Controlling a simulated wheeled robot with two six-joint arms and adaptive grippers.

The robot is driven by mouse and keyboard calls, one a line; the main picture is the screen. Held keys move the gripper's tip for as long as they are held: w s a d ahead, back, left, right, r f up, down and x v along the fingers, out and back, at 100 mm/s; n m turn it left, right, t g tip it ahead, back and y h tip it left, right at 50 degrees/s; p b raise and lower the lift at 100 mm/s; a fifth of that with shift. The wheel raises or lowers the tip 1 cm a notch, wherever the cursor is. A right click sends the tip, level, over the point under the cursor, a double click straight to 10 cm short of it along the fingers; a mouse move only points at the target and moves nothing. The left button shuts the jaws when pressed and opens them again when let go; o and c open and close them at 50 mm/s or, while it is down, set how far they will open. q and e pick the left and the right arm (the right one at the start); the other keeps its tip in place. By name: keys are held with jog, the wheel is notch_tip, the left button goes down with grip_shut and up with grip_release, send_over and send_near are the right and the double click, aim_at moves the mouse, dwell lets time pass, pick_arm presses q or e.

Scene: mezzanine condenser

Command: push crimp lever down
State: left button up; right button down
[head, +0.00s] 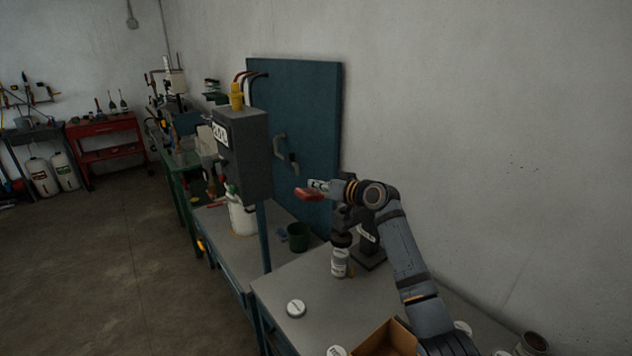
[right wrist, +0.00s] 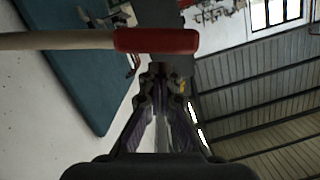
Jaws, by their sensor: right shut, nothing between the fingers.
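The crimp lever is a pale rod with a red grip (head: 308,194), sticking out to the left of the dark bench crimper (head: 370,250). My right gripper (head: 322,186) is at the red grip, and my forearm and wrist hide much of the crimper's top. In the right wrist view the red grip (right wrist: 157,41) lies crosswise just past the fingertips. There my right gripper (right wrist: 160,72) is shut and empty. I cannot tell whether the fingertips touch the grip. A white-labelled bottle (head: 339,262) with a dark top stands upright under the crimper head. My left gripper is not in view.
A grey control box (head: 240,150) on a post and a blue panel (head: 310,140) stand left of the crimper. A dark green cup (head: 298,237), a white round lid (head: 296,308) and an open cardboard box (head: 388,338) are on the benches. Bare benchtop lies left of the bottle.

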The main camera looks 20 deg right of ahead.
jog(key=shift+s+a+f, duration=0.15)
jog(key=shift+f, duration=0.15)
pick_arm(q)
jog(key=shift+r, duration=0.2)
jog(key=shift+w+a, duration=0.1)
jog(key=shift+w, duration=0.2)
pick_arm(e)
jog(key=shift+f, duration=0.2)
